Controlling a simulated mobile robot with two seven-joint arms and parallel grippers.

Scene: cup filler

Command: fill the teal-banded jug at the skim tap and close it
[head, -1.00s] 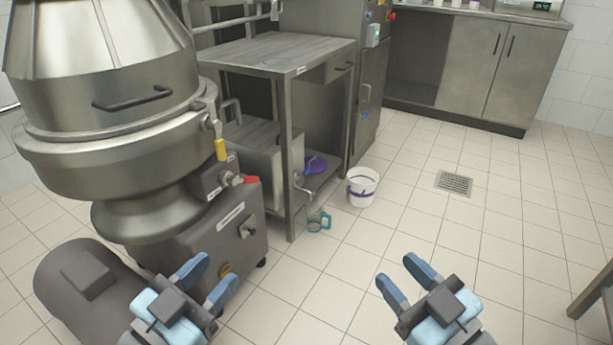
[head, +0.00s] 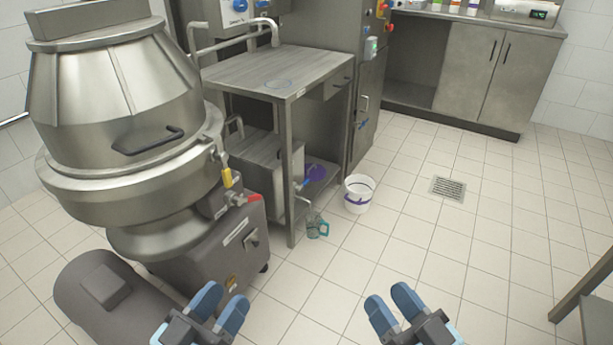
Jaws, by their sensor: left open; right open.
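A small clear jug with a teal handle and band (head: 318,229) stands on the floor at the front right leg of the steel table. A small tap (head: 302,184) is just above it, by the steel box under the table; I cannot read its label. Another tap with a red handle (head: 246,198) is on the large steel machine, beside a yellow lever (head: 227,177). My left gripper (head: 222,303) is open and empty at the bottom, left of centre. My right gripper (head: 388,301) is open and empty at the bottom, right of centre. Both are well short of the jug.
The large steel separator (head: 125,95) fills the left side. A steel table (head: 265,68) stands behind the jug, and a white bucket with a purple band (head: 358,196) is right of it. A floor drain (head: 448,187) lies further right. The tiled floor in the middle is clear.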

